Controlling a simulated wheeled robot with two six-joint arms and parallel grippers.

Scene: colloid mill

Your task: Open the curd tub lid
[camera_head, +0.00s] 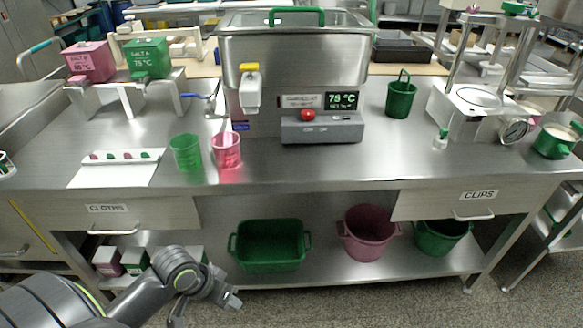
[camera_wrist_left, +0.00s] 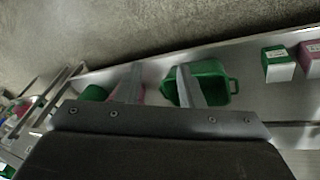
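A steel tub (camera_head: 290,60) stands at the back middle of the steel table. A flat lid with a green handle (camera_head: 296,10) covers its top and looks shut. I see no readable curd label on it. My left gripper (camera_head: 232,300) is low in front of the table, far below and in front of the lid, and touches nothing. In the left wrist view its two fingers (camera_wrist_left: 160,82) are spread apart with nothing between them. My right gripper is not in view.
A control box (camera_head: 322,132) with a red button stands before the tub. Green (camera_head: 186,153) and pink (camera_head: 226,150) cups stand to its left. A green bin (camera_head: 270,246) and a pink bucket (camera_head: 368,232) are on the lower shelf. The front middle of the tabletop (camera_head: 330,168) is clear.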

